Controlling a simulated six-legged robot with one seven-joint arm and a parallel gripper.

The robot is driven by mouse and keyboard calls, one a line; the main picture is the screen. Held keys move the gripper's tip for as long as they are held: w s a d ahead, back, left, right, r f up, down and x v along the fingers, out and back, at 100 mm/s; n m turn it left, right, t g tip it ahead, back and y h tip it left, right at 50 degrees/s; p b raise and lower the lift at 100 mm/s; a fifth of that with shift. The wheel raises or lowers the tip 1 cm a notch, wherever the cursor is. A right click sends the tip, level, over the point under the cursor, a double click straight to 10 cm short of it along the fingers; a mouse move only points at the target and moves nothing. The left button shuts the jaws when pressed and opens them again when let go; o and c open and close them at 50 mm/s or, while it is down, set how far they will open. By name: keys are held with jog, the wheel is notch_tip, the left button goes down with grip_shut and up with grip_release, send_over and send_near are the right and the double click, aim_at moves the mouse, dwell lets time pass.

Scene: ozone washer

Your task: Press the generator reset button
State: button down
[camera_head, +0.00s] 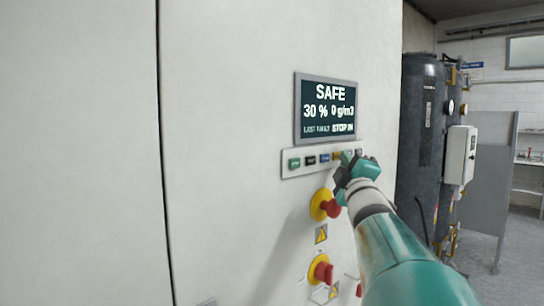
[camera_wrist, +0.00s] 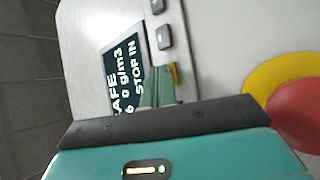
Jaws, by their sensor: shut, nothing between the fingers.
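The button strip (camera_head: 287,171) runs under the display on the white cabinet, with several small coloured buttons, including a green one (camera_head: 295,163) and a blue one (camera_head: 325,158). I cannot read their labels, so I cannot tell which is the generator reset. My gripper (camera_head: 347,161) is at the strip's right part and hides some of it. In the wrist view, my gripper's teal fingers (camera_wrist: 158,84) are shut and empty, close beside a yellow button (camera_wrist: 174,74). Two grey buttons (camera_wrist: 164,38) show beyond. Contact cannot be told.
The display (camera_head: 328,108) reads SAFE, 30 %, 0 g/m3 and STOP IN. Below the strip, two red mushroom knobs on yellow collars, an upper (camera_head: 330,208) and a lower (camera_head: 322,271), stick out near my arm. Dark tanks (camera_head: 419,130) and a grey partition (camera_head: 490,180) stand at right.

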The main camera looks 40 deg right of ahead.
jog(key=shift+s, duration=0.7)
jog(key=shift+s+d, duration=0.15)
jog(key=shift+s, duration=1.1)
jog(key=shift+s+d, duration=0.1)
jog(key=shift+s, duration=1.15)
